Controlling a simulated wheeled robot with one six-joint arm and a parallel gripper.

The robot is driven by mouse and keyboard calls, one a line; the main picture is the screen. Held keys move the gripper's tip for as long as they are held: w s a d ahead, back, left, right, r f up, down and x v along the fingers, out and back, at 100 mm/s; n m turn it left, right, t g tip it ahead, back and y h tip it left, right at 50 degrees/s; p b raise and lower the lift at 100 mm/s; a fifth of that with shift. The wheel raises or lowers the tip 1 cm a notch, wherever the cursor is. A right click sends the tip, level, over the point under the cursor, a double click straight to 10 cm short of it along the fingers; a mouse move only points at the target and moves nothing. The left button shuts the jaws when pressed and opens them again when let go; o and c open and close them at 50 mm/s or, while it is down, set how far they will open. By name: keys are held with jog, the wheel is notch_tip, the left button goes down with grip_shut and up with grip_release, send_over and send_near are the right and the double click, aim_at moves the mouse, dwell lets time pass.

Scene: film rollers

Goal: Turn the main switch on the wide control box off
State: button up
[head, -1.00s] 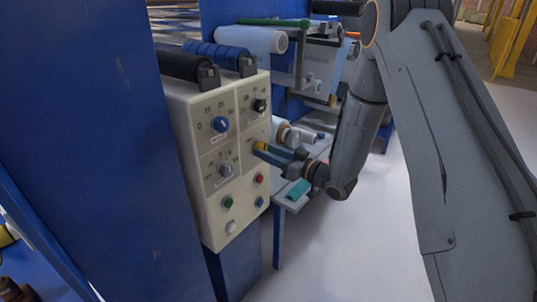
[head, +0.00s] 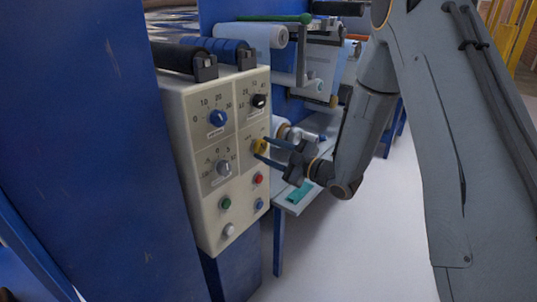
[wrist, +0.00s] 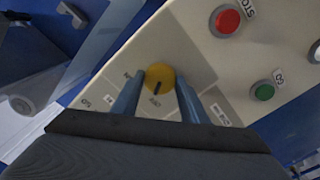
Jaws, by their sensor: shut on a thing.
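The wide control box (head: 236,183) is a cream panel on a blue post, left of centre in the head view. Its yellow round knob (head: 259,146) is near the right edge; the wrist view shows it (wrist: 160,77) with a dark pointer line toward the bottom of the picture. The small labels around it are too blurred to read surely. My gripper (head: 262,149) has its two blue fingers on either side of the knob, shut on it. The fingers hide part of the knob's sides in the wrist view.
The panel also has a blue knob (head: 218,118), a black knob (head: 259,100), a grey knob (head: 223,168), and red (head: 258,179), green (head: 225,203), blue and white buttons. Floor is clear farther right.

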jog(key=shift+s+a+n+b, duration=0.1)
jog(key=shift+n+b, duration=0.25)
jog(key=shift+n, duration=0.35)
jog(key=o, duration=1)
jog(key=shift+o, duration=0.2)
jog(key=shift+s+d, duration=0.1)
jog(key=shift+d, duration=0.1)
jog(key=b+v, duration=0.1)
jog(key=v, duration=0.6)
jog(key=shift+s, duration=0.2)
jog(key=shift+d, duration=0.15)
